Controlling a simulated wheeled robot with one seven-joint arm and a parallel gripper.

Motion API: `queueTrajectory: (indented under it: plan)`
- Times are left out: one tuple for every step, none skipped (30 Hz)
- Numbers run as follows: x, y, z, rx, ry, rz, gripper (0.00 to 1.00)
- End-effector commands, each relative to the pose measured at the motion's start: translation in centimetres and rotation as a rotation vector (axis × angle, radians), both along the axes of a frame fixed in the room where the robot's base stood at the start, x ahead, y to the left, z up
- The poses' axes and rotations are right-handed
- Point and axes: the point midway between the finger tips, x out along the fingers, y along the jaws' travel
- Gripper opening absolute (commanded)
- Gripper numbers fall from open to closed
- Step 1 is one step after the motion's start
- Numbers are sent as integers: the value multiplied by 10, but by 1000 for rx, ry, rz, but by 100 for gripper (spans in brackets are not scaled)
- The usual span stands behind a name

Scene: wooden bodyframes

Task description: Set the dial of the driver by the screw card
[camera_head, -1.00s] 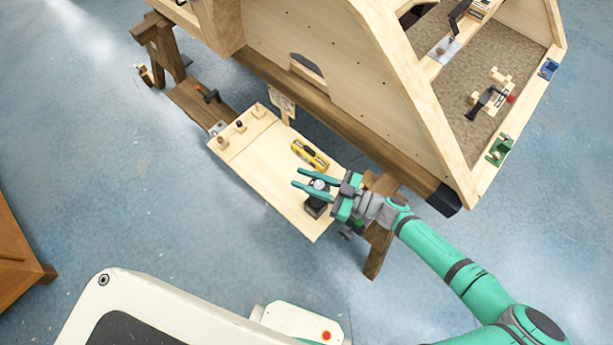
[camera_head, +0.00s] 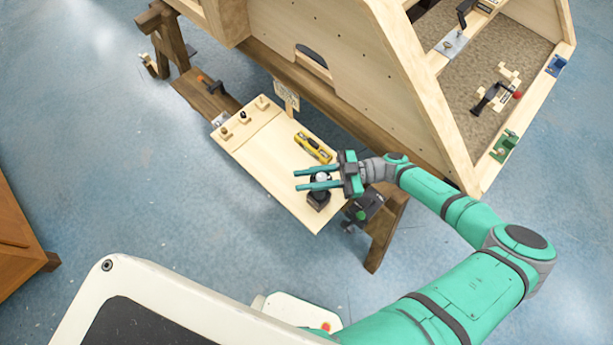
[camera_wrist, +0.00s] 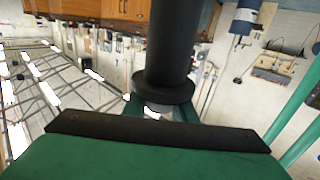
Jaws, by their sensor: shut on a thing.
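The driver (camera_head: 318,204) is a dark upright tool with a grey round top, standing near the right end of a pale wooden board. My gripper (camera_head: 307,178) reaches in from the right with its two teal fingers on either side of that grey top, shut on it. The dial's marks are too small to read. The screw card (camera_head: 286,95), a small pale card with dark marks, stands at the board's far edge. In the wrist view a black cylinder with a flange (camera_wrist: 165,88), seemingly part of the driver, rises close in front of the gripper.
A yellow tool (camera_head: 313,147) lies on the board (camera_head: 268,165) just behind the fingers. Several wooden pegs (camera_head: 242,118) stand along its left edge. A dark clamp (camera_head: 363,210) sits beside the board's right end. The large wooden frame (camera_head: 350,75) stands close behind.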

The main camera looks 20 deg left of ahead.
Motion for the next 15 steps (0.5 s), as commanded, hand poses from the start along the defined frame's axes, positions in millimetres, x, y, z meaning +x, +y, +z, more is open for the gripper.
queueTrajectory:
  plan:
    - [0,0,0,0,1,3,2]
    - [0,-1,0,0,1,3,2]
    - [0,-1,0,0,1,3,2]
    - [0,-1,0,0,1,3,2]
    - [0,-1,0,0,1,3,2]
    - [0,-1,0,-1,0,3,2]
    - [0,-1,0,-1,0,3,2]
    - [0,-1,0,-1,0,2,2]
    - [0,-1,0,-1,0,2,2]
    - [0,-1,0,-1,0,2,2]
    - [0,-1,0,-1,0,2,2]
    - [0,-1,0,-1,0,2,34]
    - [0,-1,0,-1,0,2,41]
    - [0,-1,0,-1,0,2,43]
    - [0,-1,0,-1,0,3,43]
